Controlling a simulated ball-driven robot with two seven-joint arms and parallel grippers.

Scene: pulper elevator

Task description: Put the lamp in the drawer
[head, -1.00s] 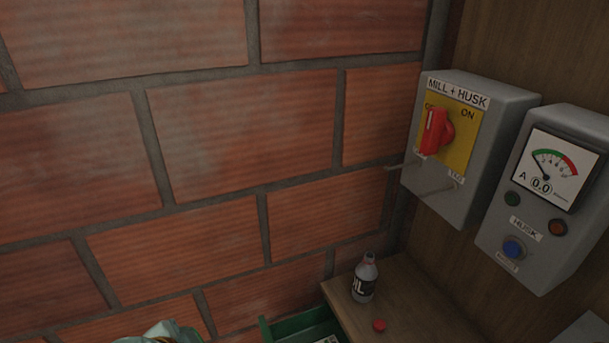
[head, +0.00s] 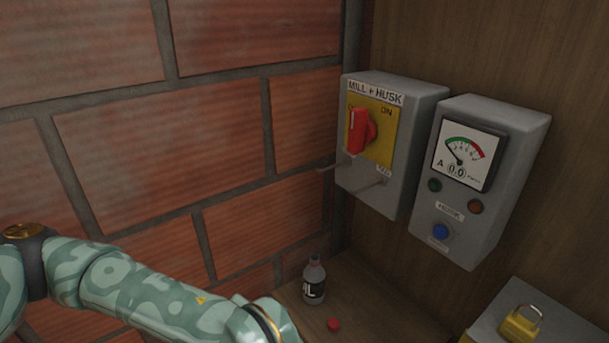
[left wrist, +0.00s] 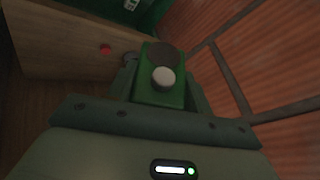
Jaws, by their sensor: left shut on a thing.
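My left gripper (left wrist: 158,98) shows in the left wrist view, shut on a green block-like thing with a pale round knob and a dark disc; I take this to be the lamp (left wrist: 147,94). The held thing is upright or tilted, I cannot tell which. A green drawer or tray (left wrist: 152,16), partly cut off at the top of that view, lies beyond the wooden ledge. In the head view only my left forearm shows; its gripper is below the picture edge. My right gripper is not in view.
A labelled bottle (head: 314,282) and a red cap (head: 333,325) stand on the wooden ledge (head: 385,318). The red cap (left wrist: 105,49) also shows in the left wrist view. A switch box (head: 425,100) and a meter box (head: 530,125) are on the wall. A padlock (head: 520,326) is at lower right.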

